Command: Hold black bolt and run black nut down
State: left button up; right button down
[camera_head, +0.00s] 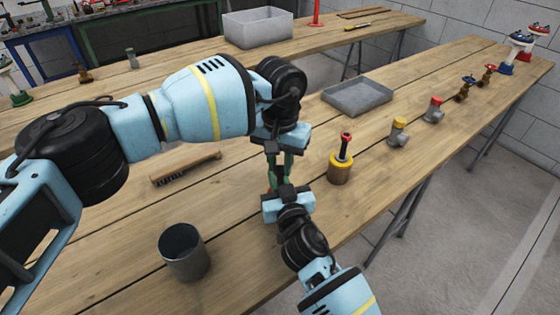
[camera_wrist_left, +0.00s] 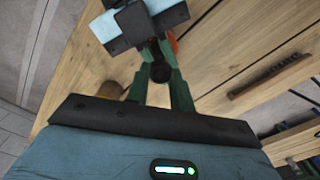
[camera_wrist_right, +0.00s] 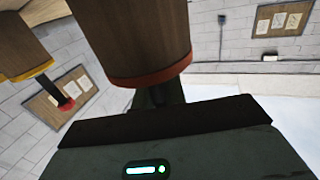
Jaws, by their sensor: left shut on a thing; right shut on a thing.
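My left gripper (camera_head: 280,176) reaches down from above, and its green fingers are closed on a small dark round piece, the black nut (camera_wrist_left: 160,72), in the left wrist view. My right gripper (camera_head: 284,188) comes up from the front, just below and close against the left one. It is closed, apparently on the black bolt, which the grippers hide. In the right wrist view its fingers (camera_wrist_right: 150,97) are mostly hidden beside a brown cylinder with an orange rim (camera_wrist_right: 152,40). How far the nut sits along the bolt cannot be seen.
A yellow-rimmed brown holder (camera_head: 340,172) with a red-topped black tool (camera_head: 345,147) stands to the right. A grey cup (camera_head: 183,252) stands front left and a brush (camera_head: 186,167) lies behind it. A grey tray (camera_head: 358,96) and several valves line the right side of the bench.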

pick_arm(q)
jog(key=m, duration=0.3)
jog(key=shift+m, duration=0.4)
jog(key=o, duration=1)
jog(key=shift+r, duration=2.3)
jog(key=shift+c, duration=0.3)
